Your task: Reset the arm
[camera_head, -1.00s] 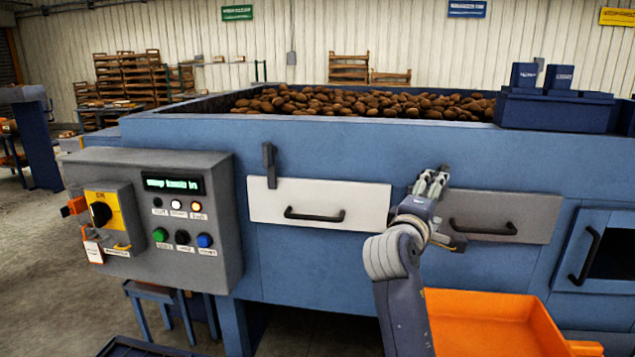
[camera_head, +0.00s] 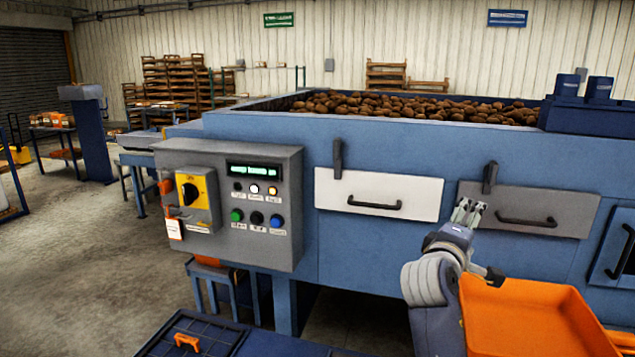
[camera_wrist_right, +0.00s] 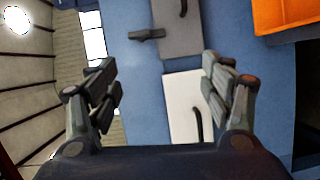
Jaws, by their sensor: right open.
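My right gripper (camera_head: 468,212) is open and empty, in front of the left end of the grey drawer (camera_head: 570,211) on the blue grader. Its two fingers also stand wide apart in the right wrist view (camera_wrist_right: 162,84), with nothing between them. The white drawer (camera_head: 337,193) is left of the gripper in the head view; it shows between the fingers in the wrist view (camera_wrist_right: 183,92). Both drawers look shut. My left gripper is not in view.
An orange bin (camera_head: 520,312) stands close beside my right forearm. A control box (camera_head: 275,173) with a yellow switch juts from the grader at left. Potatoes (camera_head: 400,106) fill the hopper above. Floor at left is open.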

